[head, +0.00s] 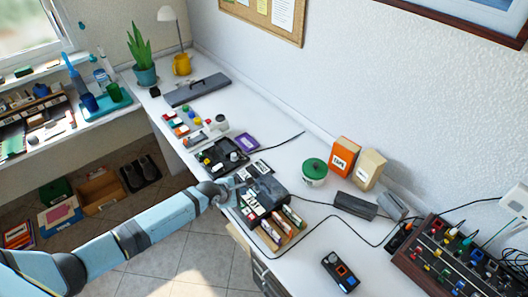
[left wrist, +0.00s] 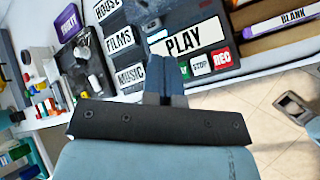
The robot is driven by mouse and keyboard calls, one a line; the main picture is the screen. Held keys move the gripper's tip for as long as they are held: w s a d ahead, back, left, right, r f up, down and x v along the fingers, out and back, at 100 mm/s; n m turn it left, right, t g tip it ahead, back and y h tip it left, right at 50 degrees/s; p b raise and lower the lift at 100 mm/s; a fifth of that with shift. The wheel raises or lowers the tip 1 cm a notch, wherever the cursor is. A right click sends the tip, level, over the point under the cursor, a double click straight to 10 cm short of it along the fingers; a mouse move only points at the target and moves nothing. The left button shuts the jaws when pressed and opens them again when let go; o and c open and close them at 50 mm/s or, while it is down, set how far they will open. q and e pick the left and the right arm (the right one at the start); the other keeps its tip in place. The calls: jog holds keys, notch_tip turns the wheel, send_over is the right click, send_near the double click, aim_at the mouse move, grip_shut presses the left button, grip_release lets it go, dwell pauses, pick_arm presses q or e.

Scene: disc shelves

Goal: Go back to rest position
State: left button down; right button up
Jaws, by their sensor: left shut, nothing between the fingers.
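My left arm comes in from the left in the head view, and its gripper (head: 228,190) is over the front edge of the white desk, beside a dark player box (head: 268,187). In the left wrist view the two fingers of this gripper (left wrist: 166,75) are together with nothing between them. They point at the dark player (left wrist: 222,64), close to its PLAY label (left wrist: 186,40) and STOP and REC buttons. I cannot tell whether the fingertips touch it.
A green-lidded tub (head: 314,172), orange box (head: 344,155) and control panel (head: 455,262) stand farther right.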

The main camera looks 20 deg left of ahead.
pick_arm(q)
jog(key=shift+s, duration=0.1)
jog(key=s+d+m+t, duration=0.1)
jog(key=s+d+m, duration=0.7)
jog(key=s+m, duration=0.35)
jog(key=s+r+m+t+y, duration=0.1)
jog(key=s+r+m, duration=0.3)
jog(key=s+m, duration=0.9)
jog(key=shift+s, duration=0.85)
